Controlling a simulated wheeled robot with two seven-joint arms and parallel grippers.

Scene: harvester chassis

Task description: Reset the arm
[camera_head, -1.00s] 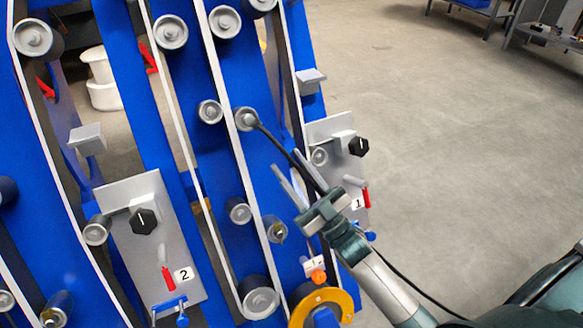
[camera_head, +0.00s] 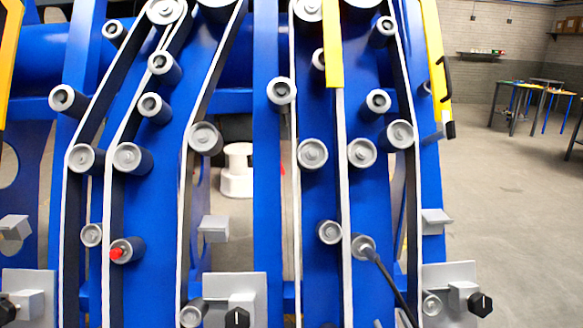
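Only the tips of my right gripper (camera_head: 391,321) show, at the bottom edge in front of the blue harvester chassis (camera_head: 268,190). The two tips look apart with nothing visible between them; the rest of the gripper and the arm are below the frame. A thin black rod or cable (camera_head: 388,282) runs from a roller (camera_head: 362,246) down past these tips. My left gripper is not in the picture.
Belts run over several grey rollers (camera_head: 312,154) on the chassis. Grey plates with black knobs (camera_head: 480,304) stand low on it. A yellow guard (camera_head: 436,65) is at its right edge. Open floor (camera_head: 510,220) lies to the right, with tables (camera_head: 530,92) far back.

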